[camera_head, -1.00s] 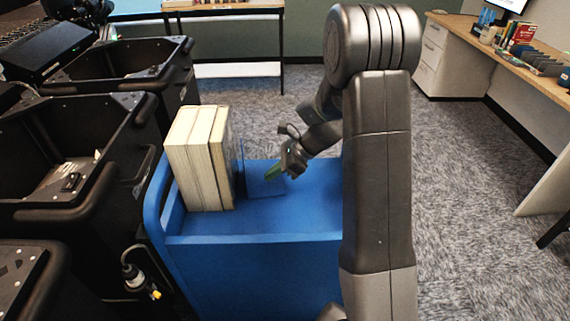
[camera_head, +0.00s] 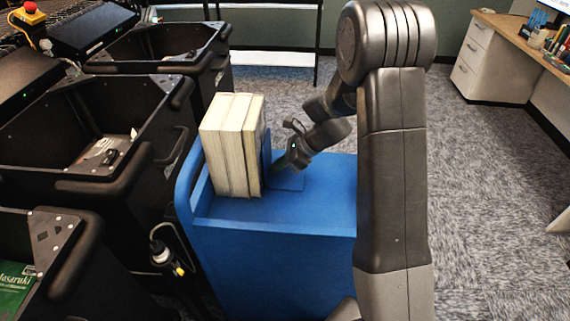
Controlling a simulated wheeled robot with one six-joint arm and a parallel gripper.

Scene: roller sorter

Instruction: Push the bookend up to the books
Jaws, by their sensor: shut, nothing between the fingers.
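Several thick, pale books (camera_head: 230,150) stand upright side by side at the left end of the blue cart top (camera_head: 325,205). The blue bookend (camera_head: 290,182) stands just right of them, its flat base lying on the cart and its upright plate close against the rightmost book. I cannot tell whether a thin gap is left between them. My gripper (camera_head: 277,166) is shut and empty, pointing down and left, low over the bookend's base and at the right side of its upright plate. The fingertips are small and partly blurred, so contact is hard to judge.
Black bins (camera_head: 85,150) stand close along the cart's left side. The cart top right of the bookend is bare up to my arm, which hides its right end. A wooden desk (camera_head: 515,40) stands at the far right, with open carpet before it.

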